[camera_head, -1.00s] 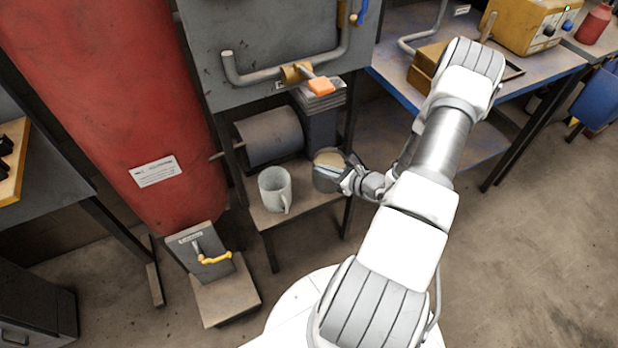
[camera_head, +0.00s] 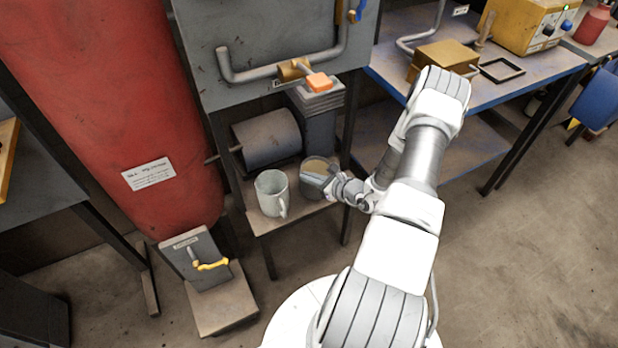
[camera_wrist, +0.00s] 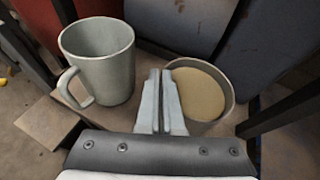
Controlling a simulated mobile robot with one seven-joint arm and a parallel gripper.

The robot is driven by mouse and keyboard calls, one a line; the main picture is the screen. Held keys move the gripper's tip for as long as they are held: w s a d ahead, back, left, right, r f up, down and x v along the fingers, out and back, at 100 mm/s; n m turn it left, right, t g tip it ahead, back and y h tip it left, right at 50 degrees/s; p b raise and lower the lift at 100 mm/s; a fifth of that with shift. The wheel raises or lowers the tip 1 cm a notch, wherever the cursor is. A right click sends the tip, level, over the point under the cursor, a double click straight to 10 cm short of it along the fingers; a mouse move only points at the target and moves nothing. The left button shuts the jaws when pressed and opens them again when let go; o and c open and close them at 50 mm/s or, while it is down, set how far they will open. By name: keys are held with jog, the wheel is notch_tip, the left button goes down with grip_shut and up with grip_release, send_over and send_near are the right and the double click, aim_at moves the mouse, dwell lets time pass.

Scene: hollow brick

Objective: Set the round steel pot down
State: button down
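The round steel pot (camera_head: 309,186) is at the right end of the small shelf under the grey cabinet. In the wrist view the pot (camera_wrist: 226,116) shows a round rim and a flat tan surface inside. My gripper (camera_head: 334,187) reaches it from the right in the head view. In the wrist view the two fingers of my gripper (camera_wrist: 160,100) are close together at the pot's near left rim, pinching its wall. The pot looks roughly upright. I cannot tell whether its base touches the shelf.
A grey-green mug (camera_head: 271,194) stands on the shelf (camera_head: 297,214) just left of the pot, with a narrow gap between them. A dark cylinder (camera_head: 268,138) and a dark post (camera_head: 319,128) are behind. A shelf leg (camera_head: 347,222) stands at the right.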

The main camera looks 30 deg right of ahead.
jog(key=c, duration=1.4)
grip_release()
jog(key=shift+f, duration=0.1)
jog(key=o, duration=0.3)
jog(key=shift+r, duration=0.25)
jog(key=p+v, duration=0.2)
jog(key=v, duration=1)
jog(key=shift+f, duration=0.1)
